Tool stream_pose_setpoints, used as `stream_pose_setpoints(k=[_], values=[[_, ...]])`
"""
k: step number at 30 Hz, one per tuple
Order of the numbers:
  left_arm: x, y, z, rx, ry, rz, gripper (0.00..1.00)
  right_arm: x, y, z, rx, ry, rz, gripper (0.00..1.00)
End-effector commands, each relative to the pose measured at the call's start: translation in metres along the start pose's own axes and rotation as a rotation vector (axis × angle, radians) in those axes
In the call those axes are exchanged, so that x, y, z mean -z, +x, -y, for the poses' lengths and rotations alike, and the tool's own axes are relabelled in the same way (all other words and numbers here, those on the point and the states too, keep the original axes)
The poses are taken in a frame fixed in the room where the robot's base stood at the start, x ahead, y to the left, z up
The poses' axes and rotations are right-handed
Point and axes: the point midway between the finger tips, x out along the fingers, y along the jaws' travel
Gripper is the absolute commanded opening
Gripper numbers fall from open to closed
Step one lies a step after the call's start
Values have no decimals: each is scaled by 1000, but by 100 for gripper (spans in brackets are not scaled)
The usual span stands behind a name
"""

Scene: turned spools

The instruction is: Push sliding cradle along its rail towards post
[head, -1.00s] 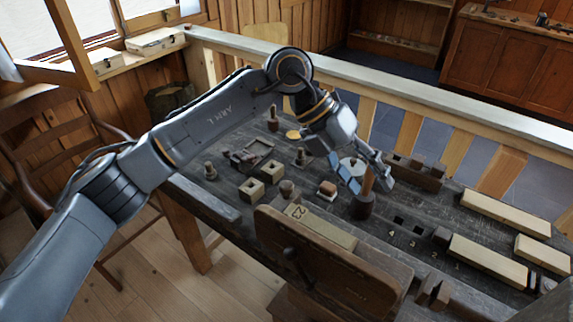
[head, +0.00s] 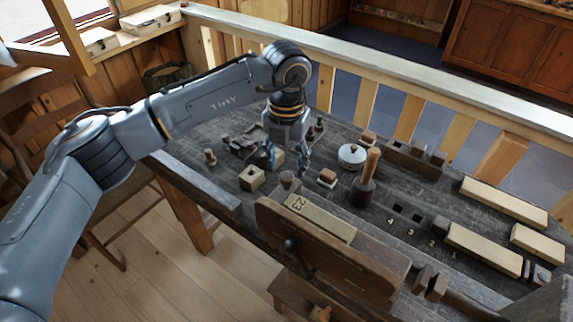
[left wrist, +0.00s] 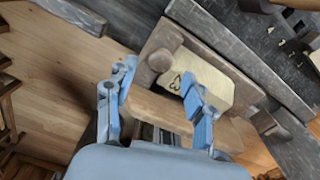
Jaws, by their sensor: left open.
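My left gripper (head: 287,160) points down over the bench, open and empty, beside a pale block with a square hole. It also shows in the left wrist view (left wrist: 158,100), fingers apart, with the bench vise beyond them. A dark slotted fixture (head: 241,146) lies just left of the gripper, partly hidden by it; it may be the cradle on its rail, but I cannot tell for certain. A small dark upright post (head: 319,125) stands behind the gripper to the right; I cannot tell if it is the task's post. My right gripper is not in view.
A wooden vise (head: 330,262) with a pale block marked 23 (head: 320,219) is at the near edge. A mallet (head: 365,183), a round white-lidded tin (head: 352,155) and a pale holed block (head: 252,178) stand around the gripper. Long pale boards (head: 487,250) lie at right.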

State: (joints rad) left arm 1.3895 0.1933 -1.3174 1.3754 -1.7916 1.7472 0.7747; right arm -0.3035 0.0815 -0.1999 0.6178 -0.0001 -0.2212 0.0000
Motion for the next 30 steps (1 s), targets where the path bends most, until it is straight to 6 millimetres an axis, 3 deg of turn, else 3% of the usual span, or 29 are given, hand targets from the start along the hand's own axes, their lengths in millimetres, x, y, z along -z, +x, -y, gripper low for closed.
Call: stream_pose_setpoints(k=[6,17,25,30], values=[[0,25,0,1,0,-2,54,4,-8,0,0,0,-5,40],[0,31,0,1,0,1,54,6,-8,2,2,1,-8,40],[0,30,0,1,1,0,1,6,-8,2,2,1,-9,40],[0,30,0,1,1,0,0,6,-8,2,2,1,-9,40]])
